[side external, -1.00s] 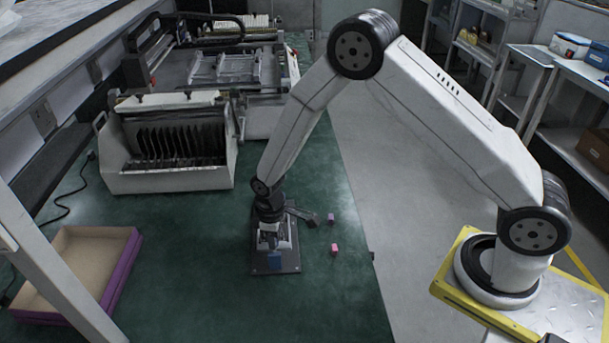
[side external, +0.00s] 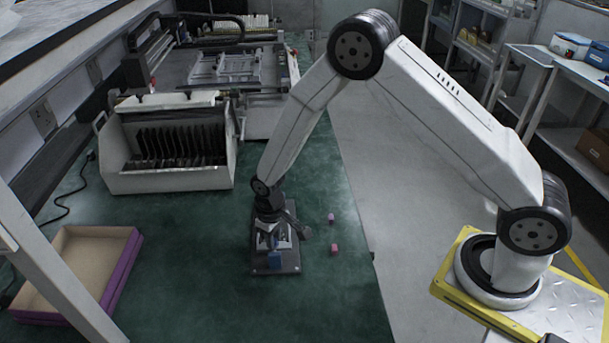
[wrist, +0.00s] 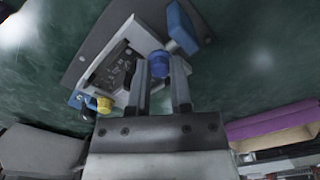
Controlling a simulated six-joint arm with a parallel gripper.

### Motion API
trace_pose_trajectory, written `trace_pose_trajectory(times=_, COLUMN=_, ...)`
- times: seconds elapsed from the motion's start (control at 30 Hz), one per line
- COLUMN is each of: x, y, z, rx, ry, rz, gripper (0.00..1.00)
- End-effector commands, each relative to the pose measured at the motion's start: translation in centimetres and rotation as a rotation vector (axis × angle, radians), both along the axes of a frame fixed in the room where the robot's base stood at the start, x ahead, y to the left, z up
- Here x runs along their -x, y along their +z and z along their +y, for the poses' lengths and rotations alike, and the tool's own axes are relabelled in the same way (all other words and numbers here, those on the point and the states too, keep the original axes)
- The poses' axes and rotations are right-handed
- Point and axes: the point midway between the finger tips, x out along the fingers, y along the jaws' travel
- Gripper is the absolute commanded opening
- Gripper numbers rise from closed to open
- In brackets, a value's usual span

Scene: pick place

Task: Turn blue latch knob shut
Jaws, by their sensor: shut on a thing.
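The blue latch knob (wrist: 159,63) is round and sits on a pale fixture on a dark plate (wrist: 92,42), seen in the wrist view. My gripper (wrist: 160,72) is shut on the knob, one finger on each side of it. The blue knob is hidden there.
A pink cube (side external: 335,248) and a purple cube (side external: 331,217) lie right of the plate on the green table. An open purple-sided tray (side external: 122,268) stands at left. A white slotted rack (side external: 170,182) is behind. The green table in front is clear.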

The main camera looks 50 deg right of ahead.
Motion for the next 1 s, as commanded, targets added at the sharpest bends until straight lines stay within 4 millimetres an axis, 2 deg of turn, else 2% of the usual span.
trace_pose_trajectory(times=0.1, x=0.0, y=0.1, z=0.0, rx=0.000, ry=0.001, rz=0.000, gripper=0.00)
trace_pose_trajectory(times=0.13, x=0.0, y=0.1, z=0.0, rx=0.000, ry=0.001, rz=0.000, gripper=0.35)
trace_pose_trajectory(times=0.17, x=0.0, y=0.1, z=0.0, rx=0.000, ry=0.001, rz=0.000, gripper=0.41)
trace_pose_trajectory(times=0.63, x=0.0, y=0.5, z=0.0, rx=0.000, ry=0.002, rz=-0.001, gripper=0.41)
trace_pose_trajectory(times=0.77, x=0.0, y=1.3, z=0.0, rx=0.000, ry=0.002, rz=-0.001, gripper=0.41)
trace_pose_trajectory(times=1.0, x=-0.1, y=3.9, z=0.0, rx=0.000, ry=0.002, rz=-0.003, gripper=0.41)
